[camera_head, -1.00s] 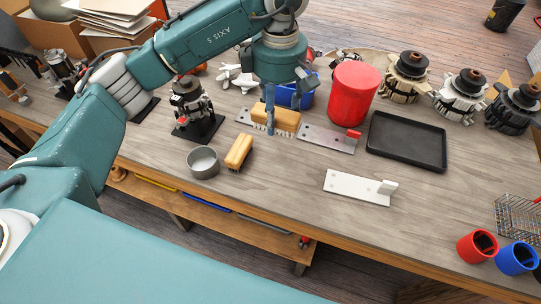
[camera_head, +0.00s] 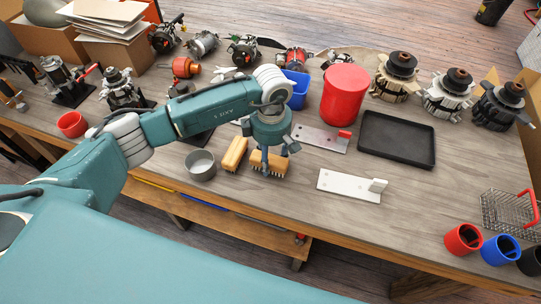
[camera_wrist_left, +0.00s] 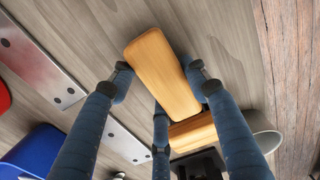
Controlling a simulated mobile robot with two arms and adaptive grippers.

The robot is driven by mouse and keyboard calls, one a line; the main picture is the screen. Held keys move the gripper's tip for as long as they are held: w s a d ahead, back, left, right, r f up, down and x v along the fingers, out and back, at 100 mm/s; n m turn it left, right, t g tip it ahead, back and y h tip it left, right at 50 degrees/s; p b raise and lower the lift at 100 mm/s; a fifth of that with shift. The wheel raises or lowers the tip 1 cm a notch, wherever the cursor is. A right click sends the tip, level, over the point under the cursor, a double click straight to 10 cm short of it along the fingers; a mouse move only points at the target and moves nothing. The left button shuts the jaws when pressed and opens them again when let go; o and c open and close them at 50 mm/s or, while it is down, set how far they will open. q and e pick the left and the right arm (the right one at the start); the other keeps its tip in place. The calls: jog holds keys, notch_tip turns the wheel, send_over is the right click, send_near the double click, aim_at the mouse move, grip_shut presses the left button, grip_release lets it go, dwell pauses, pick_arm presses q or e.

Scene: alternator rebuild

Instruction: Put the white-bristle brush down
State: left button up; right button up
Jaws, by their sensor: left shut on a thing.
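My left gripper (camera_head: 266,152) is shut on the white-bristle brush (camera_head: 271,163), a wooden block with pale bristles pointing down. The brush is at or just above the workbench (camera_head: 300,215); I cannot tell if the bristles touch. In the left wrist view, the fingers (camera_wrist_left: 160,84) of my left gripper straddle the brush's wooden back (camera_wrist_left: 160,62). A second wooden brush (camera_head: 234,154) lies just left of it, apart in the head view. It also shows in the left wrist view (camera_wrist_left: 192,131). My right gripper is not in view.
A grey round tin (camera_head: 201,165) stands left of the second brush. A red canister (camera_head: 345,95) and blue bin (camera_head: 297,90) stand behind.

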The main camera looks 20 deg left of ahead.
aim_at(271, 156)
pick_arm(q)
jog(key=shift+f+b, duration=0.2)
jog(key=shift+b, duration=0.1)
jog(key=o, duration=1)
jog(key=shift+r, duration=0.1)
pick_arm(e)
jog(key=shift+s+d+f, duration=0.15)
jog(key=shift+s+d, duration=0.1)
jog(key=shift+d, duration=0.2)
pick_arm(q)
jog(key=shift+r, duration=0.1)
jog(key=shift+r+p, duration=0.2)
jog(key=shift+p, duration=0.1)
notch_tip(271, 156, up, 10)
jog(key=shift+d+r+b, duration=0.1)
jog(key=shift+r+b, duration=0.15)
jog(key=shift+b, duration=0.85)
jog(key=shift+r, duration=0.6)
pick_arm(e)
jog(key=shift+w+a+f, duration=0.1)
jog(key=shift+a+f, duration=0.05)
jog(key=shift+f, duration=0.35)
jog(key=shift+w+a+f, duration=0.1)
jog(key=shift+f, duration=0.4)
